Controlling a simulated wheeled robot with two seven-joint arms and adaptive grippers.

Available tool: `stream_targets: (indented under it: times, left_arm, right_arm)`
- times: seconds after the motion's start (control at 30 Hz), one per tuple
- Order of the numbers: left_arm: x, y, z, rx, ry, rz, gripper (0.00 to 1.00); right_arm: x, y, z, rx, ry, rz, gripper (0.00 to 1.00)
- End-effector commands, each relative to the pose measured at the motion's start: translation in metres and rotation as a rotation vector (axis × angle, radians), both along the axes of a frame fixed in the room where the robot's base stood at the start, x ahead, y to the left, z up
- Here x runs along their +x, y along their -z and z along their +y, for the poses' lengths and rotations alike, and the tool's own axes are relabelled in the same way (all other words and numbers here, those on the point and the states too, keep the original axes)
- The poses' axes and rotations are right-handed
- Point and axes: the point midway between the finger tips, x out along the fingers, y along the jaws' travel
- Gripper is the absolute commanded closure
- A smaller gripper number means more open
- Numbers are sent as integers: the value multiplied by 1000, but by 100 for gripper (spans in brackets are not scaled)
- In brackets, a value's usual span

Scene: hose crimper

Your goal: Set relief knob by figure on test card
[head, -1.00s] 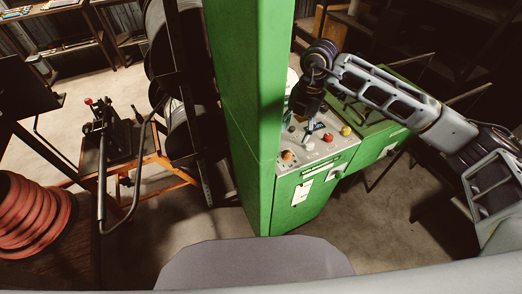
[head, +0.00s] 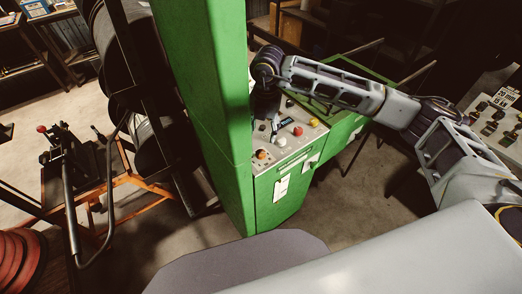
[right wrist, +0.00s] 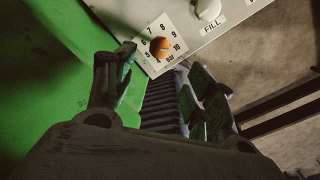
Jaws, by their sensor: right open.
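The orange knob (right wrist: 160,47), which I take as the relief knob, sits on a numbered dial plate at the panel edge in the right wrist view. Figures around 6 to 10 are readable. It also shows in the head view (head: 261,155) at the panel's near left. My right gripper (right wrist: 160,82) is open and empty, its fingers spread short of the knob and apart from it. In the head view it hangs over the panel's left part (head: 266,108). A white card (head: 281,188) hangs on the cabinet front; its writing is too small to read. My left gripper is out of view.
The tall green cabinet side (head: 205,110) stands close left of my right gripper. A white knob marked FILL (right wrist: 208,9), a red button (head: 298,131) and a yellow button (head: 313,122) share the panel. An orange stand with a lever tool (head: 75,165) is at left.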

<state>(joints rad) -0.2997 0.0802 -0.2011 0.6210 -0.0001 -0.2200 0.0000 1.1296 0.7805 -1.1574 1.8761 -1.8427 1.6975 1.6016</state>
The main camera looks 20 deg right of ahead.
Motion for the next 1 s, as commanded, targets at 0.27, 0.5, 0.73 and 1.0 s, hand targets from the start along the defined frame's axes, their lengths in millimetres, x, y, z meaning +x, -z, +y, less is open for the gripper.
stream_targets:
  times: [0.27,0.5,0.73,1.0]
  left_arm:
    - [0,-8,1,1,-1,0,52]
    - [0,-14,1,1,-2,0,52]
    - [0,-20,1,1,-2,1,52]
    - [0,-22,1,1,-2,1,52]
  right_arm:
    - [1,36,2,0,1,2,45]
    - [1,68,3,1,1,3,45]
    - [2,95,4,0,1,2,45]
    - [3,111,5,1,0,-1,45]
